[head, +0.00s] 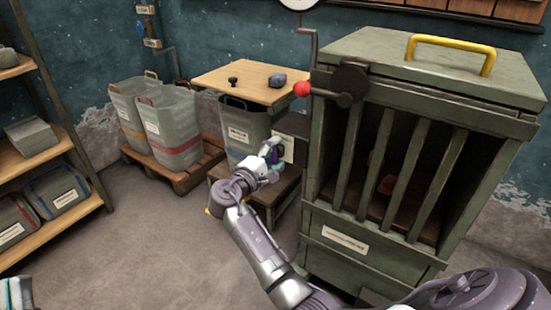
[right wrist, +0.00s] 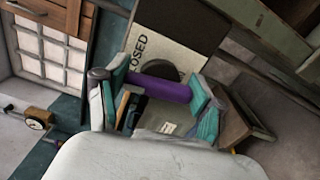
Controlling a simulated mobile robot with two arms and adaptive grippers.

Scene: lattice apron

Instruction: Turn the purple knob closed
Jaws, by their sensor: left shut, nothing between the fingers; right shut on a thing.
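The purple knob (right wrist: 160,88) is a bar-shaped handle in front of a dark round mount. It lies between the fingers of my right gripper (right wrist: 156,104), which is shut on it. A plate lettered "CLOSED" (right wrist: 139,52) is beside the knob; part of its lettering is covered. In the head view my right gripper (head: 273,153) is at the small box left of the slatted cabinet, and hides most of the knob. My left gripper (head: 14,293) is at the bottom left corner, shut and empty, partly cut off by the frame.
The green slatted cabinet (head: 335,235) with a red-tipped crank (head: 302,89) stands right of my right gripper. A wooden board (head: 225,77) with a dark stone (head: 277,80) is behind it. Bags (head: 175,125) stand on a pallet; shelves are at left. Middle floor is clear.

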